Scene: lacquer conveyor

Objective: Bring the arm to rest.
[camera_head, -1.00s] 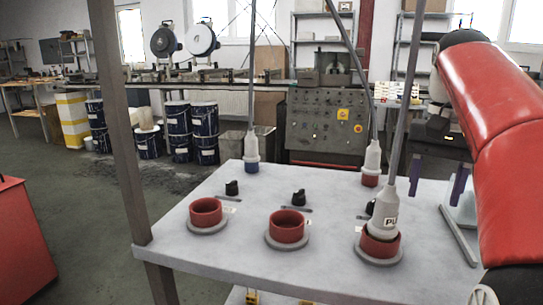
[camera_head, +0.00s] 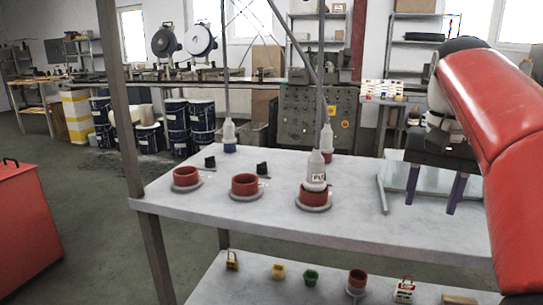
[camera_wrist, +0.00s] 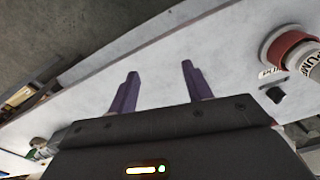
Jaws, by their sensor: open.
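My gripper (camera_head: 441,189) is at the right in the head view, below my red arm link. Its two purple fingers are apart with nothing between them. They point down over the right part of the grey table (camera_head: 400,228). In the wrist view the gripper (camera_wrist: 157,82) also shows open and empty above the tabletop. A white plug (camera_head: 316,172) on a cable sits in the rightmost red socket (camera_head: 314,197), apart from the gripper.
Two empty red sockets (camera_head: 186,177) (camera_head: 245,185) stand left on the table. Two more hanging plugs (camera_head: 229,137) (camera_head: 327,142) are behind. A lower shelf (camera_head: 320,290) holds small items, among them a padlock tag (camera_head: 404,290). A post (camera_head: 128,120) rises at the table's left. A red cabinet (camera_head: 30,230) stands at far left.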

